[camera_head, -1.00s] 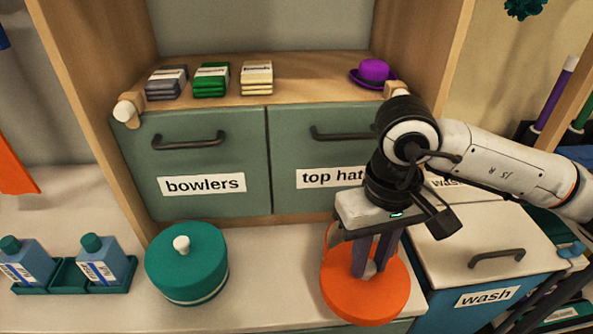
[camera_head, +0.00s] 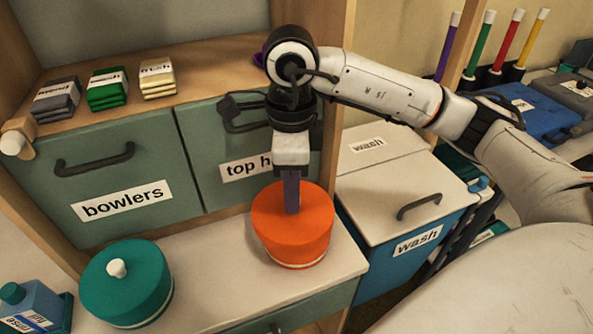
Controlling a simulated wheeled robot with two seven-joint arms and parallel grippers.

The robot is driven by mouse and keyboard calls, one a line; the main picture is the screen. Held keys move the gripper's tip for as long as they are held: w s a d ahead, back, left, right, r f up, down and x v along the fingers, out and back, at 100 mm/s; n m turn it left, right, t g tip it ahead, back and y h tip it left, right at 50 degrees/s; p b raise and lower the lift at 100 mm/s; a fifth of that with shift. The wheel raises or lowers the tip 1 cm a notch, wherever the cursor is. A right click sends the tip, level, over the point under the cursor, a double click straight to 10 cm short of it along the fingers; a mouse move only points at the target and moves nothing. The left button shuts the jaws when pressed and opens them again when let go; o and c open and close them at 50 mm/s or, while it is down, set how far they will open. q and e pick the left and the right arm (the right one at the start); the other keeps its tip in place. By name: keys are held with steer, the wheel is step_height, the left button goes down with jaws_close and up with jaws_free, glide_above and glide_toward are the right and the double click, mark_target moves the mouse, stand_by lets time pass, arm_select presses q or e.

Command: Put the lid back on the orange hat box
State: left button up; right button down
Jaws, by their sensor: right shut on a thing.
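The orange hat box (camera_head: 293,245) stands upright on the pale counter, with a cream band near its base. Its top looks closed by a flat orange lid (camera_head: 265,200). The lid looks level on the box, but I cannot make out a seam. My right gripper (camera_head: 291,208) points straight down at the middle of the lid. Its fingers are shut on the lid's knob, which they hide. My left gripper is not in view.
A teal hat box (camera_head: 127,283) with a white knob stands to the left on the counter (camera_head: 215,270). Green drawers (camera_head: 95,190) rise behind. A blue wash bin (camera_head: 385,255) stands right of the counter. Bare counter lies between the two boxes.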

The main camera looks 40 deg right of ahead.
steer(key=m, duration=0.4)
steer(key=d+r+m, duration=0.1)
steer(key=m, duration=0.1)
steer(key=shift+w+d, duration=0.1)
steer(key=shift+w, duration=0.3)
steer(key=m, duration=0.4)
steer(key=shift+w+d+r+p, duration=0.2)
steer(key=shift+d+p, duration=0.1)
steer(key=shift+d, duration=0.05)
steer(key=shift+m, duration=0.3)
steer(key=shift+f+b, duration=2.3)
steer(key=shift+f, duration=0.85)
steer(key=shift+f+b, duration=0.2)
steer(key=shift+b, duration=0.25)
steer(key=c, duration=0.9)
jaws_free()
steer(key=shift+c, duration=0.2)
